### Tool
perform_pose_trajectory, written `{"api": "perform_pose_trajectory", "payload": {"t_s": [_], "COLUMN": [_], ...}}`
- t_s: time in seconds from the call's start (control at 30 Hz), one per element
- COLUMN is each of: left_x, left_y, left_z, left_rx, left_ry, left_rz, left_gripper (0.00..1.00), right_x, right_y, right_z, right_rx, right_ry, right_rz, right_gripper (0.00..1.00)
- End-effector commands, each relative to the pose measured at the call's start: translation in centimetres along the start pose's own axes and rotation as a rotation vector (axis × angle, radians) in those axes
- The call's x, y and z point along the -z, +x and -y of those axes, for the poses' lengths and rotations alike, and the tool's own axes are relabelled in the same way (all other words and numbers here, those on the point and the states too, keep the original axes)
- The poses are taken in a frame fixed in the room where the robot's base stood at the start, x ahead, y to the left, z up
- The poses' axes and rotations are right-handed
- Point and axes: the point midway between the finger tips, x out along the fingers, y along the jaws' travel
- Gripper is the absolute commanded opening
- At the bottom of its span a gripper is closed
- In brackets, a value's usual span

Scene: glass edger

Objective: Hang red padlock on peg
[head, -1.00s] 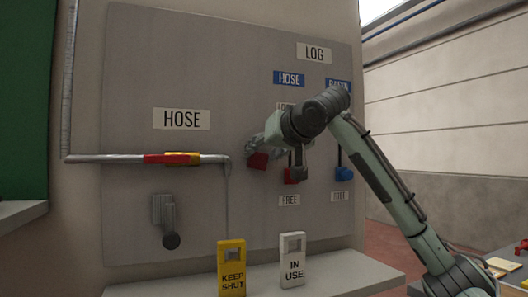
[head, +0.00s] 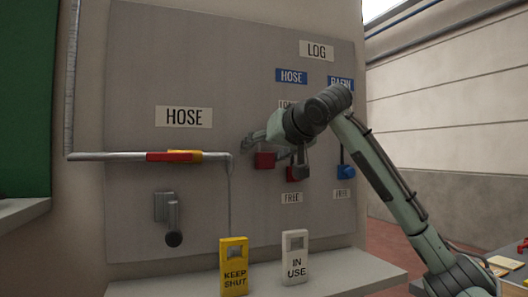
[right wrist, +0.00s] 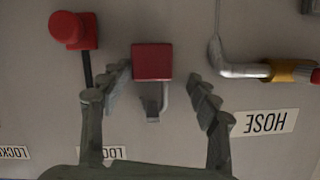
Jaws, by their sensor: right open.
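The red padlock (head: 264,160) is at the grey panel, left of the red lever, and it hangs level. In the right wrist view, which is upside down, its red body (right wrist: 153,62) is in the middle. Its grey shackle (right wrist: 165,95) overlaps a grey peg (right wrist: 150,106); the exact fit of shackle and peg is hard to see. My right gripper (head: 264,143) is in front of the panel. In the wrist view my right gripper (right wrist: 160,76) is open, one finger on each side of the padlock, with gaps to both. My left gripper is not in view.
A red lever (right wrist: 72,30) is close beside one finger; a blue lever (head: 347,172) is farther right. A pipe with a red and yellow sleeve (head: 172,156) runs left. KEEP SHUT (head: 233,267) and IN USE (head: 294,257) tags stand on the ledge (head: 345,268).

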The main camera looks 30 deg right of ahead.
Motion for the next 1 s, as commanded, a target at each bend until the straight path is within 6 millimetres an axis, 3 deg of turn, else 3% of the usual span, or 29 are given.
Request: {"api": "perform_pose_trajectory", "payload": {"t_s": [0.27, 0.37, 0.73, 1.0], "left_x": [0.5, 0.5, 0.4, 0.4], "left_y": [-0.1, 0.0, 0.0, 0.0], "left_z": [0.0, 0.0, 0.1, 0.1], "left_rx": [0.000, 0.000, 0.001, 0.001], "left_ry": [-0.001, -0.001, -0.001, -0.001], "left_rz": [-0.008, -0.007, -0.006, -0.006], "left_gripper": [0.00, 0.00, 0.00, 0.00], "right_x": [0.0, 0.0, 0.1, 0.0], "right_y": [-0.5, -1.8, -9.4, -11.9], "right_z": [0.0, 0.0, 0.1, 0.0], "right_rx": [0.000, 0.001, 0.001, 0.000], "right_ry": [0.000, -0.001, -0.002, 0.000], "right_rz": [0.001, -0.002, -0.003, 0.000], "right_gripper": [0.61, 0.61, 0.61, 0.61]}}
